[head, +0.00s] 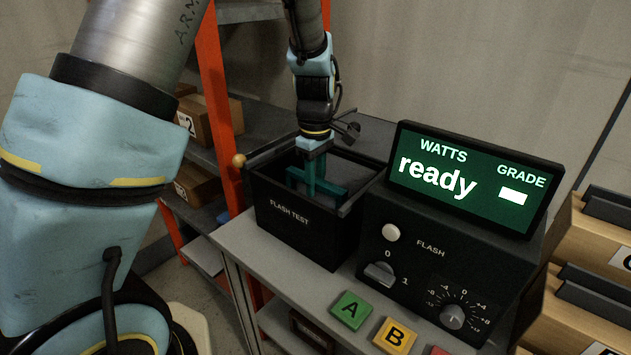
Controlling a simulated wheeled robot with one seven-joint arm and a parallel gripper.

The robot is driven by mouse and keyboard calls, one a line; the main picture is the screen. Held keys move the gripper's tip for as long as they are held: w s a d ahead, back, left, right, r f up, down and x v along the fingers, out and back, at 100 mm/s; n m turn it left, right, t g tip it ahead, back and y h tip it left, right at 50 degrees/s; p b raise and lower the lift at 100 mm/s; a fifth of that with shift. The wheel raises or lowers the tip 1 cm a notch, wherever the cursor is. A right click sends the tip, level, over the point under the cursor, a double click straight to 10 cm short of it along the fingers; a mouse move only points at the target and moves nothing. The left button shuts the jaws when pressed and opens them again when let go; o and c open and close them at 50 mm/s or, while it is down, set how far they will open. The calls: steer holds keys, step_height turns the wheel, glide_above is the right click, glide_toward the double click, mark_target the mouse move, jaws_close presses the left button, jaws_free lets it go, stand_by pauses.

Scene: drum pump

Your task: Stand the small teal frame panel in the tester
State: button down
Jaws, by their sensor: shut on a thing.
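The tester is a black open-topped box marked FLASH TEST (305,231), standing on the bench left of the control unit. My gripper (312,158) points down into its opening and is shut on the teal frame panel (325,190). The panel's teal bars show inside the box mouth, below the near rim's level in part. The panel's lower part is hidden by the front wall, so I cannot tell whether it touches the bottom. My fingertips are hard to make out against the dark interior.
The control unit's screen (475,178) reads "ready" under WATTS, with a blank GRADE box. Below are a white button (391,232), a 0/1 switch (381,273) and a dial (453,316). Lettered blocks A (351,310) and B (395,336) lie in front. An orange-post shelf (217,90) stands behind left.

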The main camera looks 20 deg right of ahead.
steer(key=c, duration=0.6)
jaws_free()
steer(key=shift+f, duration=0.1)
steer(key=shift+c, duration=0.2)
step_height(320, 180, up, 12)
steer(key=b, duration=0.1)
steer(key=shift+b, duration=0.3)
steer(key=s+a+f+m, duration=0.1)
steer(key=a+f+m, duration=0.1)
steer(key=a, duration=0.8)
steer(key=s+a+f+m+t, duration=0.1)
steer(key=a+f+m, duration=0.1)
steer(key=a, duration=0.8)
steer(key=s+a+f+m, duration=0.2)
steer(key=a+f+m, duration=0.1)
steer(key=a, duration=0.7)
steer(key=shift+t, duration=0.3)
steer(key=shift+a, duration=0.1)
